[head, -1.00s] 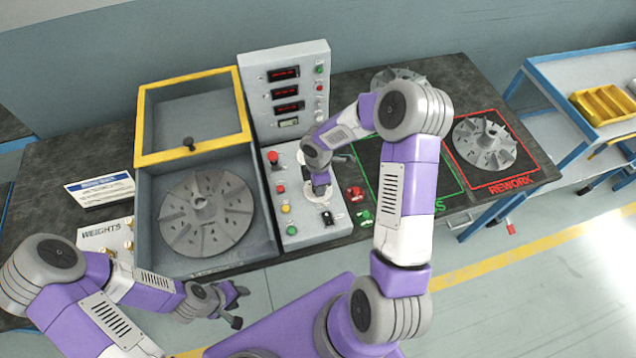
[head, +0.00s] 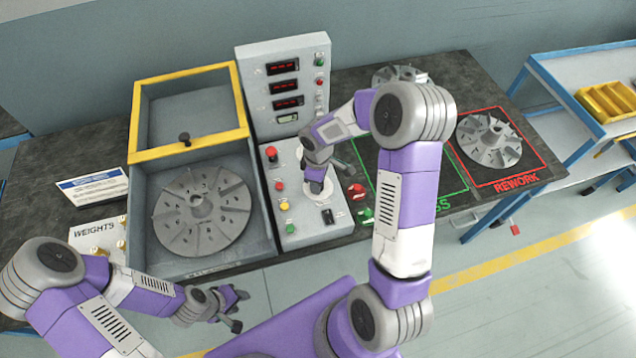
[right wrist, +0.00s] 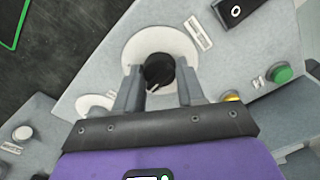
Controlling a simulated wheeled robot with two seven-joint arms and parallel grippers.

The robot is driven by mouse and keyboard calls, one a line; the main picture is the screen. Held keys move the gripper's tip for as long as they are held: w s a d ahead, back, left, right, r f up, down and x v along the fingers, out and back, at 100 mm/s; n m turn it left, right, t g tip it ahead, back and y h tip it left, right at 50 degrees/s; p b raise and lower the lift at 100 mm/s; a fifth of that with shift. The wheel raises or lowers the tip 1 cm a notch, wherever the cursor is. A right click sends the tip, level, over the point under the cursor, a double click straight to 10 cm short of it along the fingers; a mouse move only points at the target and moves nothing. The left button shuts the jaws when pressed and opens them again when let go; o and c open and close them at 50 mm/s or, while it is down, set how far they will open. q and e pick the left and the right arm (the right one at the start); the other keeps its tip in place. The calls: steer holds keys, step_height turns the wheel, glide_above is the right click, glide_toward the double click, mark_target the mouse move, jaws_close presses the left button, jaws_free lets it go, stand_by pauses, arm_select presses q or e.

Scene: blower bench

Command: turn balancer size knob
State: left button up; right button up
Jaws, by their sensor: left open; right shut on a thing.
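The size knob (right wrist: 158,71) is a black round knob with a white pointer line on a white round dial (right wrist: 150,43) of the grey balancer panel (head: 298,228). My right gripper (right wrist: 157,82) is shut on the knob, one finger on each side of it. In the head view my right gripper (head: 314,185) is over the panel and its wrist hides the knob. My left gripper (head: 236,308) is open and empty in front of the bench, below the balancer.
A bladed rotor (head: 203,212) lies in the balancer chamber under the raised yellow-framed lid (head: 188,155). Near my right gripper are a red emergency button (head: 271,152), a black switch (right wrist: 235,11) and a green button (right wrist: 283,74). Another rotor (head: 488,140) lies on the REWORK area.

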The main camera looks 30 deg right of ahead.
steer(key=m+b, duration=0.2)
steer(key=m, duration=0.2)
steer(key=shift+m, duration=0.3)
steer(key=m+b, duration=0.1)
steer(key=m, duration=0.3)
steer(key=shift+m, duration=0.4)
steer(key=o, duration=1)
steer(key=shift+o, duration=0.2)
step_height(320, 180, up, 8)
steer(key=shift+f+p, duration=0.15)
steer(key=shift+p, duration=0.45)
